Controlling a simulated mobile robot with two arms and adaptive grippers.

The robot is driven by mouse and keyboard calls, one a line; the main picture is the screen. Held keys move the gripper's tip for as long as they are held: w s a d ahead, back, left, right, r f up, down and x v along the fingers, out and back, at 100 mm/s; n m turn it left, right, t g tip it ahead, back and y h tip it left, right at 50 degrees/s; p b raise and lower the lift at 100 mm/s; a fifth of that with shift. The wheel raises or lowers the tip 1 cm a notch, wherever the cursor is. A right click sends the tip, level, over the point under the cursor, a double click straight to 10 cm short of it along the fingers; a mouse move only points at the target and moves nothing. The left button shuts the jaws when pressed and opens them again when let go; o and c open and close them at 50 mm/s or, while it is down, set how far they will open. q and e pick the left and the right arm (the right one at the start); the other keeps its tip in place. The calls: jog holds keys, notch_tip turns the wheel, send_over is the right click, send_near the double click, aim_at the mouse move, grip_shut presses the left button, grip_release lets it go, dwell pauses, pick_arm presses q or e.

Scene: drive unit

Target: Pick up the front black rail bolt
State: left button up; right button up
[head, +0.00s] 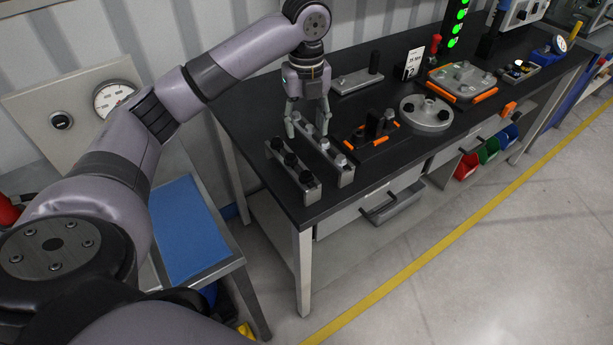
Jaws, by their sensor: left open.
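A grey rail (297,171) near the table's front left corner carries black bolts in a row. The front black bolt (306,178) stands at the rail's near end, with a middle black bolt (290,160) and a rear black bolt (277,143) behind it. A second grey rail (333,155) beside it on the right carries pale metal bolts (340,160). My left gripper (308,130) is open and points down over the far part of the rails, behind the front black bolt. Nothing shows between its fingers. My right gripper is out of view.
Right of the rails lies a dark plate with orange edges and black posts (374,129). A round grey flange (426,113), a plate with a black handle (358,79) and an orange-edged housing (462,82) stand farther along the black tabletop (250,115). A blue-topped stand (185,230) is left.

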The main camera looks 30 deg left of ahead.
pick_arm(q)
jog(key=p, duration=0.2)
send_over(306, 174)
jog(key=f, duration=0.9)
jog(key=shift+w+a, duration=0.15)
jog(key=shift+w, duration=0.05)
jog(key=f, duration=0.1)
jog(key=f+p, duration=0.1)
jog(key=f, duration=0.1)
jog(key=f+p, duration=0.1)
jog(key=shift+s+d+f, duration=0.2)
jog(key=shift+s+f, duration=0.1)
jog(key=shift+f, duration=0.5)
grip_shut()
